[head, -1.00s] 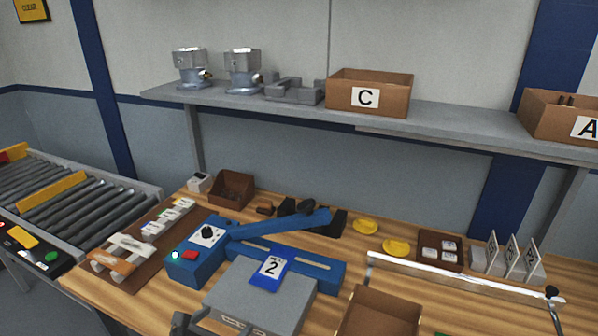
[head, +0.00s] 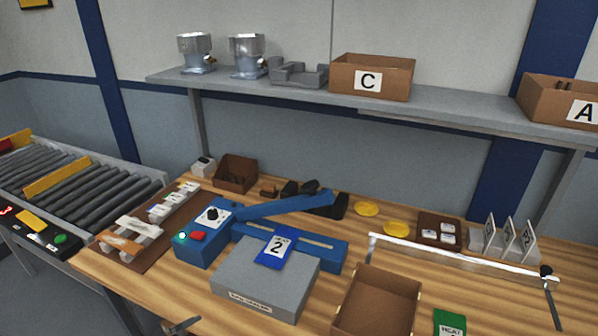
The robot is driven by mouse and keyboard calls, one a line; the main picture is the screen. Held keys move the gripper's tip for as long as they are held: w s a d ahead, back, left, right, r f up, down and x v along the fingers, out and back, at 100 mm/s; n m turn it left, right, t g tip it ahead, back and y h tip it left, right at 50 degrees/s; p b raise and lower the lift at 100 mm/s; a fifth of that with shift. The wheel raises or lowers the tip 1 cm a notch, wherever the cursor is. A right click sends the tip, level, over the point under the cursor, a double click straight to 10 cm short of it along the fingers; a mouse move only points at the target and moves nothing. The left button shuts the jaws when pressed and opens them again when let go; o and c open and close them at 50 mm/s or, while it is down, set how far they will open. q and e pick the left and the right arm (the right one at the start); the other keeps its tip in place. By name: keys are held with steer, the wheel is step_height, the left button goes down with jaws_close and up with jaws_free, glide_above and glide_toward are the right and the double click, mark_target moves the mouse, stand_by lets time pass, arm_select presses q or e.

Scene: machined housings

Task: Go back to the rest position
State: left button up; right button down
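Only a small dark grey piece, apparently the tip of my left gripper (head: 181,327), shows at the bottom edge of the head view. It is in front of the table, left of the grey box (head: 262,280), and it appears empty. The rest of it is cut off, so I cannot tell how its fingers stand. My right gripper is out of view.
A blue machine (head: 204,243) with a long lever stands behind the grey box, which bears a blue card marked 2 (head: 277,247). An open brown box (head: 377,303) is to the right. A thin metal rail (head: 455,251) runs behind it. A conveyor (head: 75,195) is at left.

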arm_select(q)
steer(key=s+a+f+m+g+y, duration=0.1)
steer(key=s+a+m+g+y, duration=0.3)
steer(key=s+m, duration=0.65)
steer(key=s+a+m+g+y, duration=0.1)
steer(key=s+a+m+g, duration=0.1)
steer(key=s+a+m, duration=0.65)
step_height(320, 180, down, 29)
steer(key=s+m+g+b, duration=0.2)
steer(key=m+b, duration=0.1)
steer(key=s+d+f+b, duration=0.1)
steer(key=s+d+f, duration=0.1)
steer(key=s+f, duration=1.2)
step_height(320, 180, down, 2)
steer(key=shift+s+d+f+g+h, duration=0.15)
steer(key=shift+s+f+g+h, duration=0.15)
steer(key=shift+s+g, duration=0.1)
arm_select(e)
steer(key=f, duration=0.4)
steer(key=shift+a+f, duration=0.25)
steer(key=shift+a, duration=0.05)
